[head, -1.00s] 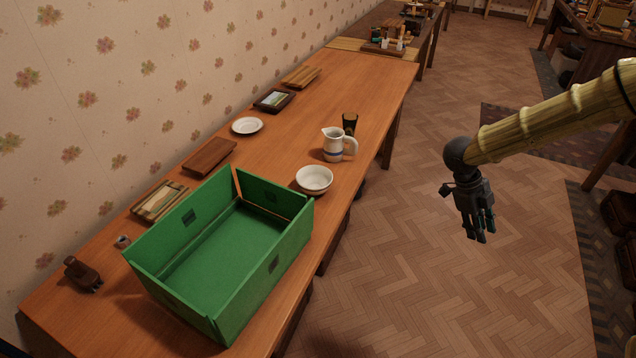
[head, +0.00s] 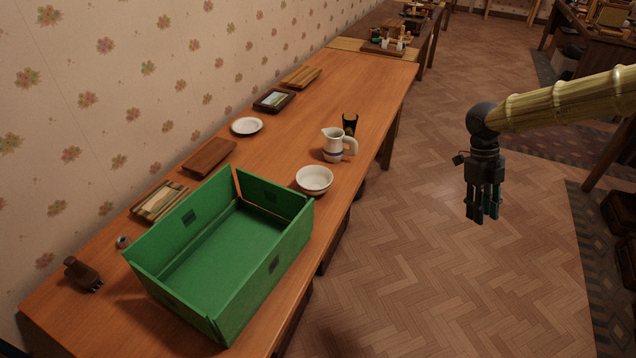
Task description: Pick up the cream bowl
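The cream bowl (head: 314,181) stands upright on the wooden table (head: 372,92), near its right edge, between a green box and a white pitcher. It looks empty. My gripper (head: 482,214) hangs over the floor to the right of the table, well apart from the bowl, with its fingers pointing down. Nothing shows between its fingers, but they are small and partly overlap, so their opening is hard to judge.
The open green box (head: 221,262) stands close to the bowl's left. The pitcher (head: 336,146) and a dark glass (head: 349,123) stand behind the bowl. A white plate (head: 247,126) and wooden boards (head: 208,157) lie along the wall side. Floor between gripper and table is clear.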

